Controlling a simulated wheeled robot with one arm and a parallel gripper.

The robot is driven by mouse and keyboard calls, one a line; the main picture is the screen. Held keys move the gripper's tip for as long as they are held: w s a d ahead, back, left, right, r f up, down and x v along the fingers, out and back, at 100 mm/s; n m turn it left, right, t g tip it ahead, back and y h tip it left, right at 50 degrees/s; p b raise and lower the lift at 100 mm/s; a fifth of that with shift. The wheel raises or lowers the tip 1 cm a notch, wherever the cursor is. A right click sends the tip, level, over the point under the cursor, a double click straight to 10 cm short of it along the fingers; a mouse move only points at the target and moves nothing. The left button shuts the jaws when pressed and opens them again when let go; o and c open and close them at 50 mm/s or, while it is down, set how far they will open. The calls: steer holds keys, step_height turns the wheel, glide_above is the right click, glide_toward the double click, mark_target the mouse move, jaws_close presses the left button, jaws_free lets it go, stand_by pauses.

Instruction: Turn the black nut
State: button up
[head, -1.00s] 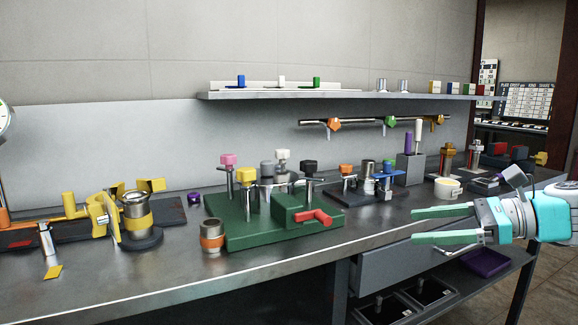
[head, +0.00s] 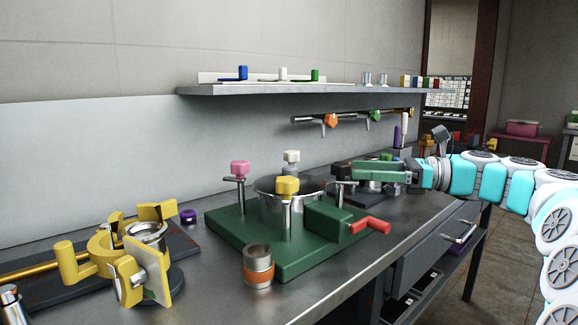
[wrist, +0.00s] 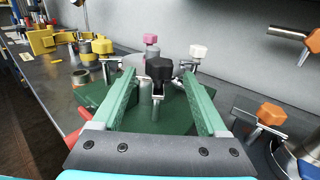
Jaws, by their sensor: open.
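The black nut (head: 342,169) tops a metal post with a crossbar on the green base (head: 225,231). In the wrist view the black nut (wrist: 159,68) appears centred between my fingers. My gripper (head: 357,171) is open, with its green fingers level and pointing left in the head view. The fingertips are right at the nut, one on each side in the wrist view (wrist: 158,76), with no clear contact. In the head view the near finger hides part of the far one. Pink (head: 240,168), white (head: 291,156) and yellow (head: 287,186) nuts sit on similar posts around a metal vessel (head: 266,186).
A red handle (head: 370,225) sticks out of the green base. A metal cup with an orange band (head: 258,266) stands in front. A yellow clamp (head: 110,260) is at left. An orange-topped fitting (wrist: 270,115) stands right of my gripper. A shelf (head: 300,90) runs above.

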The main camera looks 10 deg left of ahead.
mark_target(325, 183)
steer(key=a, duration=0.8)
jaws_close()
stand_by(0.6)
